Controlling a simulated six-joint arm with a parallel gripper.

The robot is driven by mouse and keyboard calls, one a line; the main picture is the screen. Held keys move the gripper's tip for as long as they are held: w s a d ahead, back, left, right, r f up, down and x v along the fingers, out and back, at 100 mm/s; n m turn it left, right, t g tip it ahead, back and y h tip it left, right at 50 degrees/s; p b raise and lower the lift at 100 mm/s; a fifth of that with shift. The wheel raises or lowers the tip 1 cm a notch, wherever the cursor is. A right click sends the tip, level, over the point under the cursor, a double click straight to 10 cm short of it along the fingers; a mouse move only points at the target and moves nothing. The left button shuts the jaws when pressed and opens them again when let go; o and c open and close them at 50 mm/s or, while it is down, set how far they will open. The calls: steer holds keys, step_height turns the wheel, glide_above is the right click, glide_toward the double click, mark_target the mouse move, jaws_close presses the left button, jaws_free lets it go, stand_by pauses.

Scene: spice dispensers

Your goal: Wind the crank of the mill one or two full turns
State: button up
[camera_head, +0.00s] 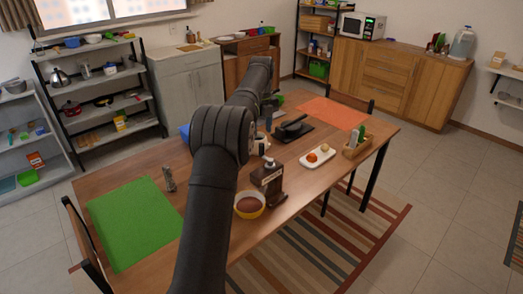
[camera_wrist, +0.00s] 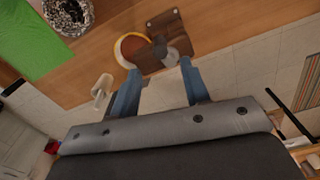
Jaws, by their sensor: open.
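The mill (camera_head: 268,180) is a dark brown block-shaped body standing upright on the wooden table. A yellow-rimmed bowl (camera_head: 249,206) with brown contents stands close at its left. The wrist view shows the mill (camera_wrist: 174,36) from above, with a dark crank-like part (camera_wrist: 157,47) between it and the bowl (camera_wrist: 131,48). My gripper (camera_wrist: 158,69) is open, its two blue fingers wide apart with nothing between them. In the wrist picture the mill lies just beyond the fingertips. I cannot tell the height gap. The crank's handle is not clear in the head view.
A green mat (camera_head: 135,222) and a grey speckled grinder (camera_head: 169,179) are left of the mill. A white board (camera_head: 326,151) with small round items and a wooden tray (camera_head: 358,149) are right. A pale object (camera_wrist: 102,88), unclear, shows beside the left finger.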

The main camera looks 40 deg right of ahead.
mark_target(261, 154)
step_height(261, 154, down, 10)
steer(key=shift+r, duration=0.1)
steer(key=shift+c, duration=0.4)
jaws_close()
steer(key=shift+a, duration=0.1)
